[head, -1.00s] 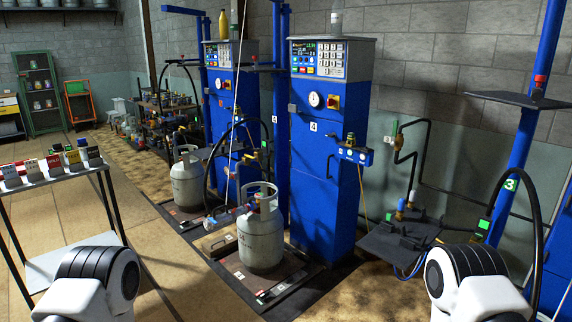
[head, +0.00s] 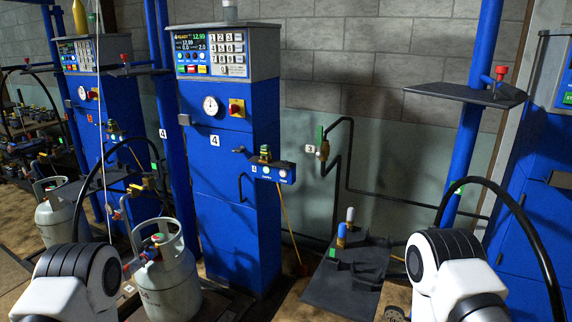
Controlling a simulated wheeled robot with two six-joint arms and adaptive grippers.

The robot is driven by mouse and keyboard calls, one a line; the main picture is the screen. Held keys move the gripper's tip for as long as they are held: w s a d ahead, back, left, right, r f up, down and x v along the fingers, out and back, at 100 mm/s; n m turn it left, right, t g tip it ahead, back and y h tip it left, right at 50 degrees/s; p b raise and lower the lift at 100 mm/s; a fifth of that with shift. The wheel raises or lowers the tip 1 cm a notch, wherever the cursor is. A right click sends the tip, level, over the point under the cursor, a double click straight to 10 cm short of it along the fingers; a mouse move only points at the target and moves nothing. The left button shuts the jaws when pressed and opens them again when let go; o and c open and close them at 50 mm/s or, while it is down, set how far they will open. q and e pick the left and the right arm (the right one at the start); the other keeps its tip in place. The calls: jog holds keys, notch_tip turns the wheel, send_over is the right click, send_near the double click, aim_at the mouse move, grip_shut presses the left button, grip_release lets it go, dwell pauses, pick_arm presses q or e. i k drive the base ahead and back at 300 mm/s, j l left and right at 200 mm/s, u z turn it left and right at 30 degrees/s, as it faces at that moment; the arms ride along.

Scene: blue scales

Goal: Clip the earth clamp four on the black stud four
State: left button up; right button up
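The blue scale cabinet (head: 235,185) with a 4 label stands left of centre in the head view. A small blue box (head: 273,173) sticks out from its right side, with a yellow-green fitting on top. A thin yellow cable (head: 286,215) hangs from the box to a small orange-red end (head: 302,269) near the floor, which may be the earth clamp; it is too small to tell. I cannot make out the black stud. A grey gas cylinder (head: 168,285) stands in front of the cabinet. Only my arm links show at the bottom; both grippers are out of view.
A dark low platform (head: 335,290) with blue and white-topped fittings lies right of the cabinet. A blue post (head: 468,140) with a dark shelf (head: 465,95) and a black hose (head: 535,245) stand at the right. A second scale and cylinder (head: 58,222) are at the left.

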aim_at(266, 155)
jog(key=i+j, duration=0.35)
jog(key=j, duration=0.15)
jog(key=i+j, duration=0.35)
jog(key=i+j+u, duration=0.15)
jog(key=i, duration=0.95)
